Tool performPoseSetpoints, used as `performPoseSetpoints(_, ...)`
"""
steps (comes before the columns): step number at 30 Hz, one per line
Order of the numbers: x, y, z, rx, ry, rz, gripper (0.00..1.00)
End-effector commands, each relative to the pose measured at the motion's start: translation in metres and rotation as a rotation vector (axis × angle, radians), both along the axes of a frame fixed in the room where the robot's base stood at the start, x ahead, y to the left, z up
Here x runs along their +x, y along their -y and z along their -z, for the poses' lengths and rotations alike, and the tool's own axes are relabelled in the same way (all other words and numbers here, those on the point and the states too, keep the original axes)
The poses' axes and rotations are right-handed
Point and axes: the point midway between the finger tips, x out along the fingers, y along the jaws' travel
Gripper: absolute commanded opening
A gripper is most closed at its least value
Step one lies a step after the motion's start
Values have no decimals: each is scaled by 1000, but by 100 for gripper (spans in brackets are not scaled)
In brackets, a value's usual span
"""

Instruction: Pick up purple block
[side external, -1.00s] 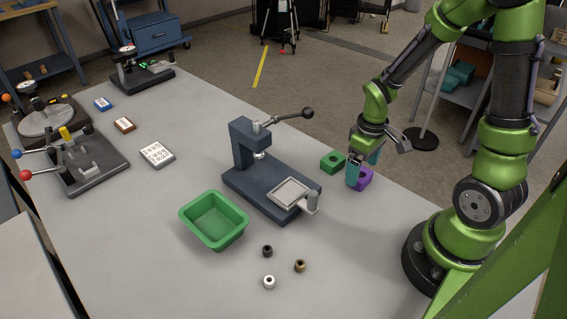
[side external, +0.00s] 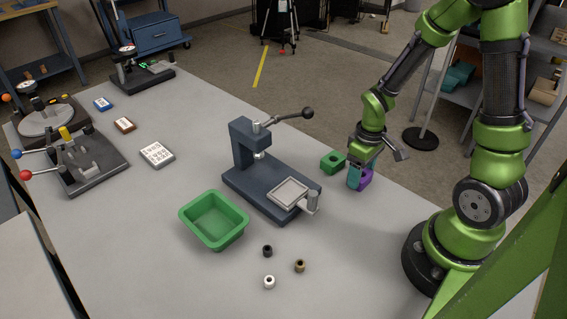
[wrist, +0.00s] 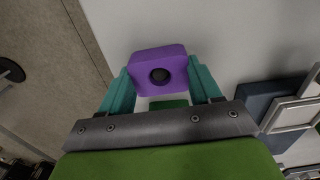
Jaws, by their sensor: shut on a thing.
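The purple block (side external: 365,179) is at the right edge of the table, partly hidden by a finger in the side external view. In the wrist view the purple block (wrist: 147,66), with a dark round hole in its face, sits between the two teal fingers. My gripper (side external: 360,176) is shut on the purple block, one finger on each side. In the wrist view my gripper (wrist: 160,85) spans the block's width. I cannot tell whether the block touches the table.
A green block (side external: 332,162) with a hole lies just left of my gripper. A dark blue press (side external: 262,185) with a lever stands further left. A green bin (side external: 213,220) and several small cylinders (side external: 268,281) lie in front. The table's right edge is close.

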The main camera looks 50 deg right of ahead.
Motion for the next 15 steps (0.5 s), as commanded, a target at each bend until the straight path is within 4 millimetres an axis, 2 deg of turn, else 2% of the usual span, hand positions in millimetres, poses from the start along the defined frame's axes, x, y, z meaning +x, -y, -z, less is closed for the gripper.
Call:
performPoseSetpoints(5, 1, 0, -10, -2, 5, -1, 32)
performPoseSetpoints(15, 1, 0, -75, -3, 8, -1, 32)
